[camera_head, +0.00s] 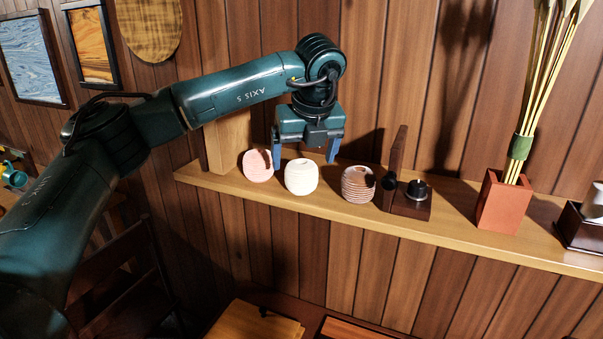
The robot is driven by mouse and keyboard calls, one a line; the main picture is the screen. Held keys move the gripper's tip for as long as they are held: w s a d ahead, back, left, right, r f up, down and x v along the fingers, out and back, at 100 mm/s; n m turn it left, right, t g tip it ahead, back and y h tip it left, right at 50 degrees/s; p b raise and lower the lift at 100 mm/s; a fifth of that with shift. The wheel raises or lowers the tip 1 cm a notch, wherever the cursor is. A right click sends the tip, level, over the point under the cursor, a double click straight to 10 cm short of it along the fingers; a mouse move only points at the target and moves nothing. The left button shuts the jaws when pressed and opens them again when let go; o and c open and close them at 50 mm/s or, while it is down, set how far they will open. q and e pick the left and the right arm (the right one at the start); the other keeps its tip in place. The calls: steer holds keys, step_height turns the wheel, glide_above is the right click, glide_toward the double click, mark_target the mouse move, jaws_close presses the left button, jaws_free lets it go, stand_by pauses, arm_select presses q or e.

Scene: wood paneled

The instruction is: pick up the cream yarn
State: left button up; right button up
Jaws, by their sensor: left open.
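The cream yarn (301,177) is a round, ribbed ball with a small dark hole on top. It sits on the wooden wall shelf (450,229), between a pink yarn ball (258,166) on its left and a brown striped yarn ball (358,184) on its right. My left gripper (304,156) is open and points down, with its blue fingers on either side, just above and around the top of the cream yarn. I cannot tell whether the fingers touch the yarn. My right gripper is not in view.
A dark wooden stand with a black knob (411,202) is right of the striped ball. Further right stand a red pot (503,203) with tall stalks and a dark box (578,227). A wooden shelf support (227,143) rises at the left. The wall is close behind.

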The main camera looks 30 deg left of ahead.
mark_target(303, 164)
arm_select(q)
steer(key=p+x, duration=0.2)
steer(key=x, duration=0.3)
steer(key=shift+w+a+f, duration=0.1)
steer(key=shift+f, duration=0.2)
steer(key=shift+c, duration=0.4)
